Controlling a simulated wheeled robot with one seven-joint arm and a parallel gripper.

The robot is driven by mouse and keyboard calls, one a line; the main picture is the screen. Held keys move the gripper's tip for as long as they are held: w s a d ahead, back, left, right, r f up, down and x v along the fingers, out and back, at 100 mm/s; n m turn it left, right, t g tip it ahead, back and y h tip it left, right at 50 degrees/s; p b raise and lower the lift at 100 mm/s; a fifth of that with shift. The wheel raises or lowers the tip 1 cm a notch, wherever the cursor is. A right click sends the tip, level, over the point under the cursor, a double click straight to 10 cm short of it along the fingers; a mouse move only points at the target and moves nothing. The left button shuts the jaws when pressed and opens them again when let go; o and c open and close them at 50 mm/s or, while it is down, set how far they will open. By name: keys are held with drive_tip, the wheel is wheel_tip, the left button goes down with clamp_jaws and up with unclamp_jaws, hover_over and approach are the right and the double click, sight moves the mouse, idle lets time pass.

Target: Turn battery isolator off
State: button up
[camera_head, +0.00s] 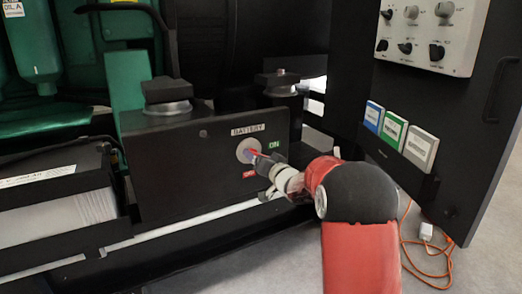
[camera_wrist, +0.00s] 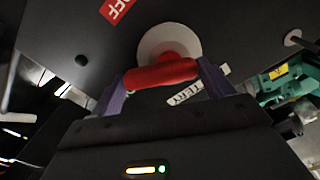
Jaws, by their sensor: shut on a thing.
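The battery isolator is a red handle (camera_wrist: 162,74) on a round pale plate (camera_head: 245,147), mounted on a black box front (camera_head: 175,165). A BATTERY label (camera_head: 248,130) is above it, a green ON label (camera_head: 274,145) to its right and a red OFF label (camera_head: 249,174) below. The OFF label (camera_wrist: 117,8) also shows at the top of the wrist view. My gripper (camera_head: 259,157) is at the isolator from the right. In the wrist view its purple fingers (camera_wrist: 161,80) are shut on the red handle, one at each end. The handle's exact angle is hard to tell.
A black battery-like case (camera_head: 60,190) stands at the left, with green machinery (camera_head: 40,60) behind. At the right, an open black door carries a switch panel (camera_head: 428,30) and blue, green and white cards (camera_head: 392,132). An orange cable (camera_head: 420,262) lies on the floor.

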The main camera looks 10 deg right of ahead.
drive_tip(key=m+p, duration=0.2)
drive_tip(key=m, duration=0.2)
drive_tip(key=m+p, duration=0.2)
drive_tip(key=m, duration=0.2)
drive_tip(key=a+f+m+p, duration=0.1)
drive_tip(key=m+p, duration=0.2)
drive_tip(key=m, duration=0.1)
drive_tip(key=shift+s, duration=0.2)
idle(0.5)
drive_tip(key=o, duration=0.9)
drive_tip(key=shift+o, duration=0.2)
drive_tip(key=v, duration=0.7)
drive_tip(key=shift+s, duration=0.35)
